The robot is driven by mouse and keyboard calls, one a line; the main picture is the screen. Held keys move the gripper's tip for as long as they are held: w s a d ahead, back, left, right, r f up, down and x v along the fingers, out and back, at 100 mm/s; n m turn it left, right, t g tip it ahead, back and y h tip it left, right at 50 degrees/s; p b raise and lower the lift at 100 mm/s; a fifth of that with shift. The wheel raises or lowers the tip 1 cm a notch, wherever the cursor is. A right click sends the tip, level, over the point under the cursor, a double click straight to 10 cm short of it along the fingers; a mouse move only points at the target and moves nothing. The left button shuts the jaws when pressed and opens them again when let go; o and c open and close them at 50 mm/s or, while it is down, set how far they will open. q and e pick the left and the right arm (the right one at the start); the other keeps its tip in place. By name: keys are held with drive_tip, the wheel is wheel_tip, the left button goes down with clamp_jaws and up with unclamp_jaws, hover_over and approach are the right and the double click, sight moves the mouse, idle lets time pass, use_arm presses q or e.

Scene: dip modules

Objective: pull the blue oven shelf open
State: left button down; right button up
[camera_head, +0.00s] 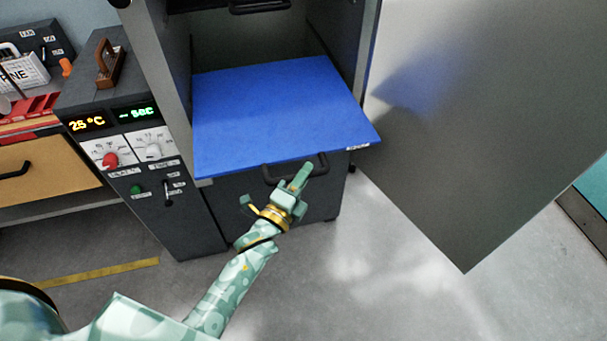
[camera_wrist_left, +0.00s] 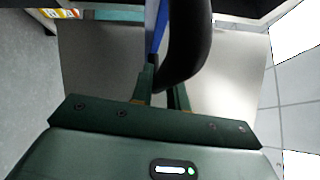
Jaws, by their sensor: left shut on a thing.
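The blue oven shelf (camera_head: 280,115) is a flat blue panel that juts out of the dark oven, past its front opening. A black loop handle (camera_head: 268,176) hangs at its front edge. My left gripper (camera_head: 303,172) is at the right part of this handle and shut on it. In the left wrist view the black handle (camera_wrist_left: 192,45) passes at the fingers (camera_wrist_left: 163,92), and a thin strip of the blue shelf (camera_wrist_left: 152,35) shows beside it. The fingers hide part of the handle. My right gripper is in neither view.
The grey oven door (camera_head: 470,110) stands wide open on the right. A control panel (camera_head: 130,145) with dials and displays is left of the shelf. A wooden drawer (camera_head: 45,170) is at far left. The floor (camera_head: 390,270) in front is clear.

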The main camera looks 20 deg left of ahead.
use_arm(q)
drive_tip(key=shift+f, duration=0.1)
drive_tip(key=c, duration=1.4)
unclamp_jaws()
drive_tip(key=shift+o, duration=0.2)
drive_tip(key=v, duration=1.6)
drive_tip(key=shift+s+p, duration=0.2)
drive_tip(key=shift+p, duration=0.2)
